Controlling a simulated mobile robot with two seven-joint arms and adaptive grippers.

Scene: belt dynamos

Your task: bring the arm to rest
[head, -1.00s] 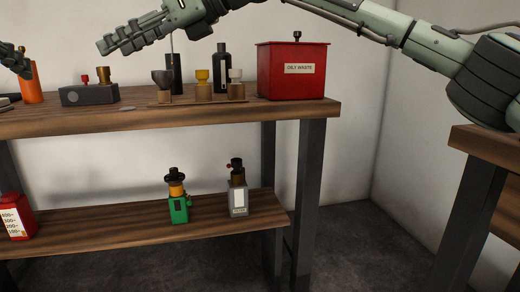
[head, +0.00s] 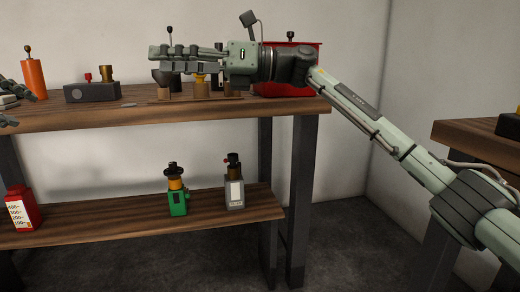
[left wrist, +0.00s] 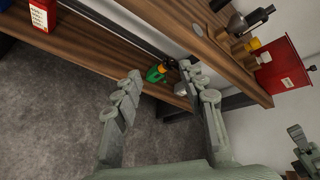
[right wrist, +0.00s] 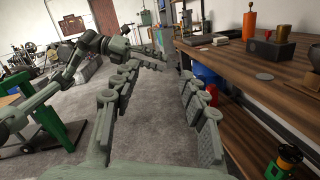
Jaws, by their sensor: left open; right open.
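My right gripper (head: 165,56) reaches in from the right in the head view. It points left above the bench top, in front of the rack of coloured parts, and is open with nothing between its fingers. Its arm partly covers the red oily waste bin (head: 292,88). In the right wrist view my right gripper's fingers (right wrist: 155,85) are spread over grey floor, left of the bench. My left gripper (head: 8,103) is partly cut off at the left edge of the head view. In the left wrist view its fingers (left wrist: 160,85) are open and empty.
The wooden bench (head: 60,117) carries an orange cylinder (head: 34,78) and a dark block (head: 92,93). Its lower shelf (head: 100,222) holds a red container (head: 20,208), a green dynamo-like part (head: 178,202) and a grey one (head: 234,193). Another bench (head: 480,133) stands at the right.

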